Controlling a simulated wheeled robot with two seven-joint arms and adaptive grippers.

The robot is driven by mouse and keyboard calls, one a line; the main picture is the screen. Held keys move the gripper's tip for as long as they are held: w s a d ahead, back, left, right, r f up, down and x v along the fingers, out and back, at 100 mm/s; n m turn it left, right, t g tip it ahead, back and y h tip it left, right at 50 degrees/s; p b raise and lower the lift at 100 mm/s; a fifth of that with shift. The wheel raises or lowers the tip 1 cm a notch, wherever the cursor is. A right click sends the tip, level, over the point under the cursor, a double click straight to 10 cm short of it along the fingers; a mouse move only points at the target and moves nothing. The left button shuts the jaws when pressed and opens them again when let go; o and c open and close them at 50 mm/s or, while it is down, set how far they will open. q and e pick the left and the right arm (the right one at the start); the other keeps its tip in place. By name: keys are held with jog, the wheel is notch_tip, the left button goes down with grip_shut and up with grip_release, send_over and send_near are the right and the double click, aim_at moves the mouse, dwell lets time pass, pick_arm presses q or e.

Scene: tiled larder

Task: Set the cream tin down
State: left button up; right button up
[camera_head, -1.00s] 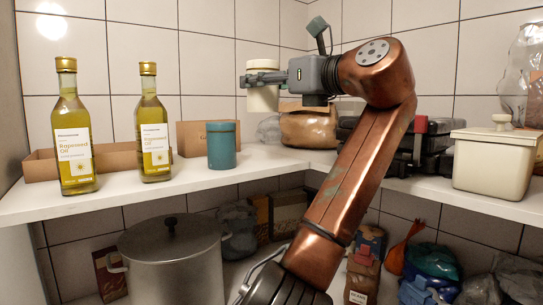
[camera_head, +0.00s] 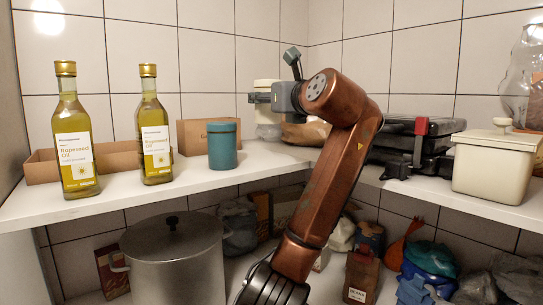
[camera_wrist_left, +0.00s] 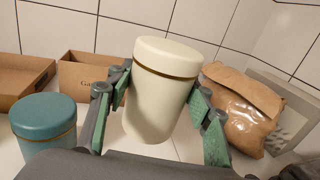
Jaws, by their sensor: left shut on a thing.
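The cream tin (camera_head: 267,114) has a cream lid and a thin brown-gold band. My left gripper (camera_head: 260,98) is shut on it, over the back of the shelf, to the right of the teal tin (camera_head: 223,148). In the left wrist view the cream tin (camera_wrist_left: 160,95) sits between the two green-padded fingers (camera_wrist_left: 158,108), which press its sides. It looks about upright in the head view. I cannot tell whether its base touches the shelf. My right gripper is not in view.
Two oil bottles (camera_head: 155,135) stand left on the white shelf (camera_head: 180,186). A cardboard box (camera_head: 190,133) is behind the teal tin. A brown bag (camera_head: 308,132) lies just right of the cream tin. A black case (camera_head: 392,150) and lidded cream bin (camera_head: 495,170) stand further right.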

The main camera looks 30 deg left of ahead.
aim_at(275, 118)
pick_arm(q)
jog(key=f, duration=0.4)
jog(key=shift+d+f, duration=0.2)
jog(key=shift+f, duration=0.2)
jog(key=shift+f+p, duration=0.8)
jog(key=shift+f, duration=1.55)
jog(key=shift+a, duration=0.1)
jog(key=shift+s, duration=0.1)
jog(key=shift+f, duration=0.2)
jog(key=o, duration=1.3)
